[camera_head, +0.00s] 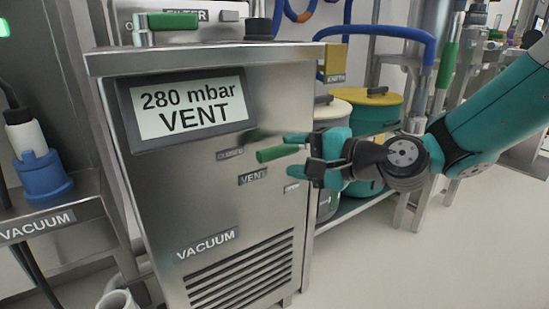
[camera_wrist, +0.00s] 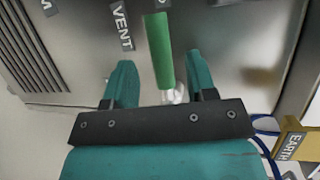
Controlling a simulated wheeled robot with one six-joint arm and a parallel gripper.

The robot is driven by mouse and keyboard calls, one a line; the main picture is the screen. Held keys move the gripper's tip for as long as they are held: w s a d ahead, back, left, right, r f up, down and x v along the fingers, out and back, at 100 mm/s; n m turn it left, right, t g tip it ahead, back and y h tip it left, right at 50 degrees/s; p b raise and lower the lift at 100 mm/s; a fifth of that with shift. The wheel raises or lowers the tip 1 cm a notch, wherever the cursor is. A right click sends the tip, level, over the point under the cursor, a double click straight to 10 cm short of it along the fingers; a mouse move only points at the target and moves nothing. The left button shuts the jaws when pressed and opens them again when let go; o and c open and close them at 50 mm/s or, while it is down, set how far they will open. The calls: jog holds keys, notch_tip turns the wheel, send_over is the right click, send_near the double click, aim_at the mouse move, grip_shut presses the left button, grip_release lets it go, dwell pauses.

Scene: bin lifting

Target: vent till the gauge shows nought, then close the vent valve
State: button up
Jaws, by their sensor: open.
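The gauge display (camera_head: 191,108) on the steel vacuum cabinet reads "280 mbar VENT". Below it, the green vent valve handle (camera_head: 278,153) points left, its tip towards the "CLOSED" label (camera_head: 230,154). The "VENT" label (camera_head: 253,176) is just below the handle. My gripper (camera_head: 303,153) is open at the handle's right end. In the wrist view, the green handle (camera_wrist: 158,45) runs between my two open fingers, with a visible gap on each side. The silvery pivot (camera_wrist: 175,95) shows low between the fingers.
Another green-handled valve (camera_head: 142,30) is on top by "FILTER". A yellow "EARTH" tag (camera_head: 336,62) and lidded drums (camera_head: 370,110) stand behind my gripper.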

aim_at(280, 153)
jog(key=x, duration=0.5)
jog(key=shift+a+b, duration=0.1)
jog(key=shift+b, duration=0.3)
grip_shut()
